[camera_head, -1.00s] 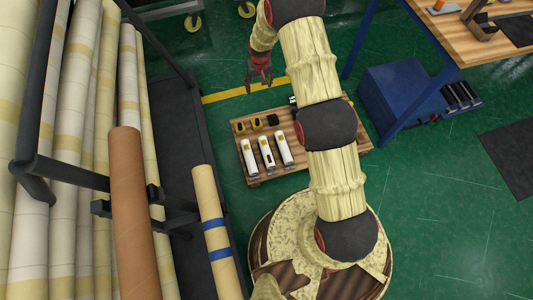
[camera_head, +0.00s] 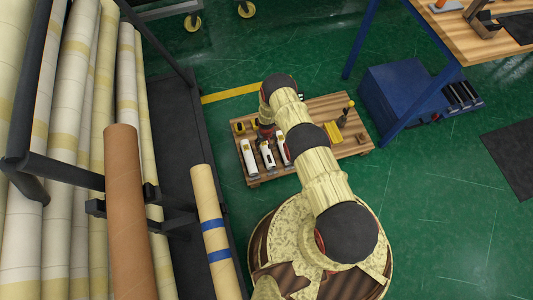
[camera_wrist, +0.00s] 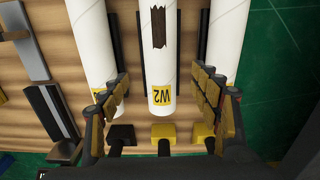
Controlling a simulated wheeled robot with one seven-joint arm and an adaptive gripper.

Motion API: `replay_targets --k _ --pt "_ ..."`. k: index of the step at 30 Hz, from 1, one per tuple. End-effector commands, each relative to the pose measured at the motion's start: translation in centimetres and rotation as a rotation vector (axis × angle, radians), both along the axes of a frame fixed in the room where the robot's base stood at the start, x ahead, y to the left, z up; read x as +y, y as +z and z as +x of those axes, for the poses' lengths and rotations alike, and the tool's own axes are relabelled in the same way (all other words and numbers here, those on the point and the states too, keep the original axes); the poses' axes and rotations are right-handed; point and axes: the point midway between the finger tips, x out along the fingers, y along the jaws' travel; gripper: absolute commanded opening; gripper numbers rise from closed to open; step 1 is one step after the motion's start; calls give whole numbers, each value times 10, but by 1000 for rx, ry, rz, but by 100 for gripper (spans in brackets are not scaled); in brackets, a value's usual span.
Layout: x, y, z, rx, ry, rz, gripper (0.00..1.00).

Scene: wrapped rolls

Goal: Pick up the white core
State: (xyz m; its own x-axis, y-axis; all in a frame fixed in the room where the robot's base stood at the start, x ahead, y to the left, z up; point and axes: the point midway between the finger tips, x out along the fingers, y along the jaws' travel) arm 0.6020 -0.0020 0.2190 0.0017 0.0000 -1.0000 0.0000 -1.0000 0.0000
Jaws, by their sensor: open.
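Three white cores lie side by side on a low wooden board (camera_head: 318,106): a left one (camera_head: 249,160), a middle one (camera_head: 268,157) and a right one (camera_head: 284,152). In the wrist view the middle core (camera_wrist: 160,65) has a yellow "W2" label and a brown patch. The left core (camera_wrist: 92,45) and right core (camera_wrist: 226,38) flank it there. My gripper (camera_wrist: 161,80) is open and empty, its fingers on either side of the middle core's labelled end. I cannot tell how high it is above the board. In the head view my arm partly hides the gripper (camera_head: 268,133).
Yellow-and-black pieces (camera_wrist: 162,132) sit by the cores' near ends in the wrist view. A yellow stack (camera_head: 332,132) lies farther right on the board. A rack of long rolls (camera_head: 75,150) stands left; a blue cabinet (camera_head: 405,97) stands right.

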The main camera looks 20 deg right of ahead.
Motion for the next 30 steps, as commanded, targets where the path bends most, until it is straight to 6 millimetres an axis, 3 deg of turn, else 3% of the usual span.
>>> replay_targets --k 15,25,30 --pt "1 -64 -5 1 0 0 63" --pt "1 -66 -4 0 0 0 62" --pt "1 -66 -5 0 0 0 53"
